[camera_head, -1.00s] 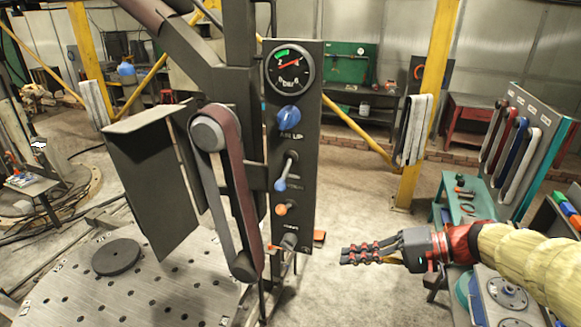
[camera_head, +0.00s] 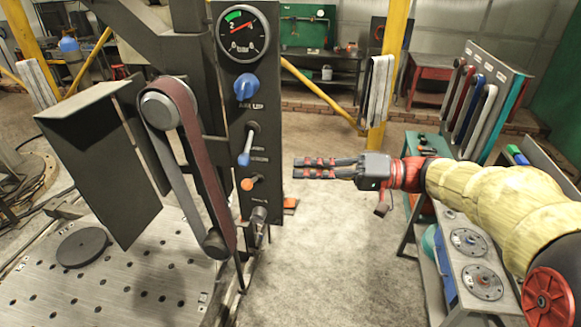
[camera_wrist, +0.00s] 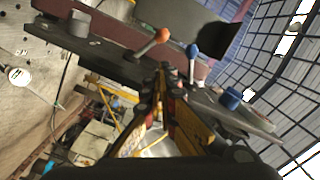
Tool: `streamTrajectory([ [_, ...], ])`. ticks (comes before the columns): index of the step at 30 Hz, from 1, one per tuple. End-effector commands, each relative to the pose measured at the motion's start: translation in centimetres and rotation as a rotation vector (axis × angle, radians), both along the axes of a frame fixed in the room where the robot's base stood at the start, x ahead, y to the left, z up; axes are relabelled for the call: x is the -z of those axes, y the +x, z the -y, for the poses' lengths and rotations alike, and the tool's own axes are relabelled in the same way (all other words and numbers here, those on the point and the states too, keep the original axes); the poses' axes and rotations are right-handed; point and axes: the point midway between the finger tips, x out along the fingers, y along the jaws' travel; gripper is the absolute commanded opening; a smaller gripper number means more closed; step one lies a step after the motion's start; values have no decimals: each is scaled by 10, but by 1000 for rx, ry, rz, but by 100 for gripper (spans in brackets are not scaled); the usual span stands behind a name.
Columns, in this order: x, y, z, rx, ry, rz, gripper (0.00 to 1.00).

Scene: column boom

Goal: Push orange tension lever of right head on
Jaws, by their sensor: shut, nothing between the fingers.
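The orange tension lever (camera_head: 249,183) sits low on the dark control panel (camera_head: 262,110), below a blue-tipped lever (camera_head: 246,158). In the head view its orange end points toward the camera. In the wrist view the orange lever (camera_wrist: 157,41) shows its knob and pale stem, just beyond my fingers; the blue-tipped lever (camera_wrist: 192,52) stands to its right. My gripper (camera_head: 297,168) is shut and empty, right of the panel's edge, about level with the orange lever. My fingertips also show in the wrist view (camera_wrist: 162,70). I see no clear contact with the lever.
The sanding belt (camera_head: 190,165) and a dark guard plate (camera_head: 100,160) stand left of the panel. A blue knob (camera_head: 246,87) and a gauge (camera_head: 242,34) sit higher on it. A bench with discs (camera_head: 470,242) stands right. Floor below my gripper is clear.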

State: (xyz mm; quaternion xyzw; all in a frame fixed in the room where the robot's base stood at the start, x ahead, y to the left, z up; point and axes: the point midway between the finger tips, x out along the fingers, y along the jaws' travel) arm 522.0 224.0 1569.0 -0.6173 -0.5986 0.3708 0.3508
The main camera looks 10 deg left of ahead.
Motion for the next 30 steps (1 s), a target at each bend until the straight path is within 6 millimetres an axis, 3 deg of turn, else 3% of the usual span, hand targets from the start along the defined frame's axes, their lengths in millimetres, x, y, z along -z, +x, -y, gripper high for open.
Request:
streamTrajectory([
  [9,0,-1,-56,-5,-1,-3,0],
  [15,2,0,-79,-4,0,-2,0],
  [30,4,0,-87,-1,0,-1,0],
])
